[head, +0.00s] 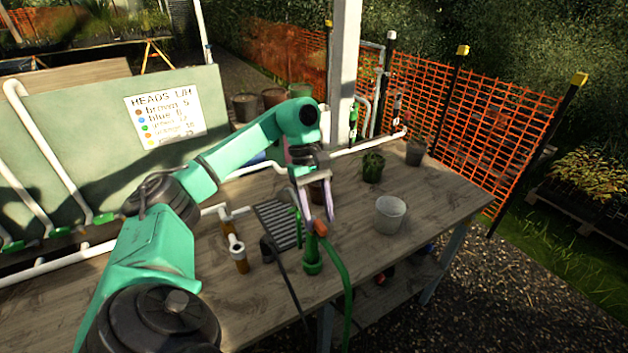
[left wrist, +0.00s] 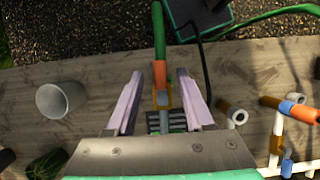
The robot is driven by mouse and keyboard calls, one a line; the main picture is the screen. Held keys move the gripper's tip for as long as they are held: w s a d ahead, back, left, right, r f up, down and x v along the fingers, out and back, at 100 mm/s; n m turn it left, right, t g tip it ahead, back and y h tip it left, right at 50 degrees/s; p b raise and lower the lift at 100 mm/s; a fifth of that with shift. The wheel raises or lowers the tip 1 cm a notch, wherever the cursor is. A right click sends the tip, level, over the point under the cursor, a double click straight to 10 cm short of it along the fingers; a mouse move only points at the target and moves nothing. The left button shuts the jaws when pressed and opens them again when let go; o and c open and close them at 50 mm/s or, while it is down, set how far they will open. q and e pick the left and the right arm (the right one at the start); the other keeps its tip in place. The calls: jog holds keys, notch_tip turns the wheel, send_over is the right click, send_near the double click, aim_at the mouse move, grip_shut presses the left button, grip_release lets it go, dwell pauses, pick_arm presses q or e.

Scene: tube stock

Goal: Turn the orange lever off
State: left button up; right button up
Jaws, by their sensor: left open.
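The orange lever (head: 320,228) is a short orange piece on top of a green upright fitting (head: 312,256) near the table's front edge, with a green hose beside it. In the left wrist view the orange lever (left wrist: 160,76) shows between the fingers, in line with the green hose (left wrist: 159,35). My left gripper (head: 317,210) is open, its pale pink fingers pointing down just above the lever. In the left wrist view the left gripper (left wrist: 160,73) has one finger on each side of it, with gaps. My right gripper is not in view.
A white cup (head: 390,215) stands to the right on the wooden table (head: 440,200). A dark grate (head: 279,226) and a brown pipe with a white elbow (head: 239,258) are to the left. A potted plant (head: 373,166) stands behind. A dark cable crosses the front edge.

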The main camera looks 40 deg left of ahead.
pick_arm(q)
jog(key=v, duration=0.4)
jog(key=shift+r+p, duration=0.4)
jog(key=p+v, duration=0.6)
jog(key=v, duration=0.2)
jog(key=shift+a+r, duration=0.25)
jog(key=shift+r, duration=0.05)
jog(key=shift+w, duration=0.1)
